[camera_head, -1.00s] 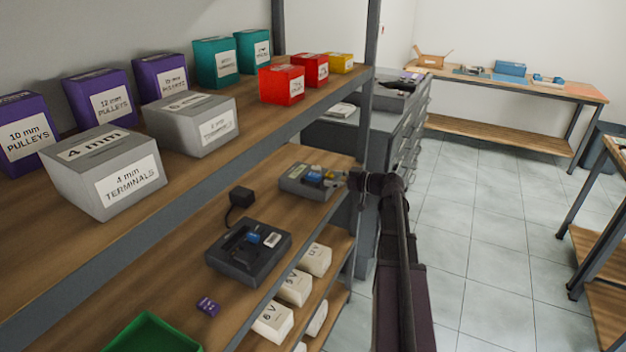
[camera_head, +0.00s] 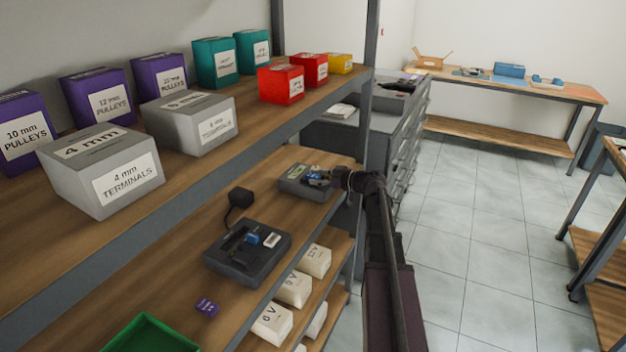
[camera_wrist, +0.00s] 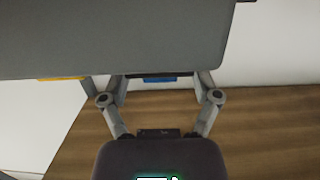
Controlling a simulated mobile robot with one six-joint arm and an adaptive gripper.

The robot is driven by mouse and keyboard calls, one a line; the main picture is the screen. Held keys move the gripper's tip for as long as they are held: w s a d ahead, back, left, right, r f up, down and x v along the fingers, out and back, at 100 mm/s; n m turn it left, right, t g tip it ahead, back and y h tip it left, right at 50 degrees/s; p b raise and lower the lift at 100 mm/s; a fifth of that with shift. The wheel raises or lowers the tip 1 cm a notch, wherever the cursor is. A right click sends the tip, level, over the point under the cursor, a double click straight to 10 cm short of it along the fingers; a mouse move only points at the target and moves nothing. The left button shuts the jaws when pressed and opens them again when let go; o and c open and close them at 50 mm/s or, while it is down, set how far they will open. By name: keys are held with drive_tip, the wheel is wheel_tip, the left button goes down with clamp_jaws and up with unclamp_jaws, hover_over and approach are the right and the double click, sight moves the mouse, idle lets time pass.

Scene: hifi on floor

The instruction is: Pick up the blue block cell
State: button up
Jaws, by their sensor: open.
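My gripper (camera_head: 326,178) is at the far grey charger (camera_head: 297,181) on the middle shelf, at the shelf's right end. In the wrist view my gripper (camera_wrist: 158,86) is open, its two fingers spread. A blue strip (camera_wrist: 160,80) shows between them, and I see no contact. A large grey surface hides the fingertips and the rest of the blue thing. In the head view my gripper covers much of what sits on the far charger. Another blue cell (camera_head: 252,238) sits in the near dark charger (camera_head: 230,262), beside a white cell (camera_head: 271,240).
The upper shelf (camera_head: 190,175) with labelled boxes overhangs the chargers. A shelf upright (camera_head: 367,110) stands close behind my gripper. A black adapter (camera_head: 240,197), a small purple block (camera_head: 207,306) and a green bin (camera_head: 150,335) are also on the middle shelf. Floor at right is clear.

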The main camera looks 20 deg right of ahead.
drive_tip(key=shift+x, duration=1)
clamp_jaws()
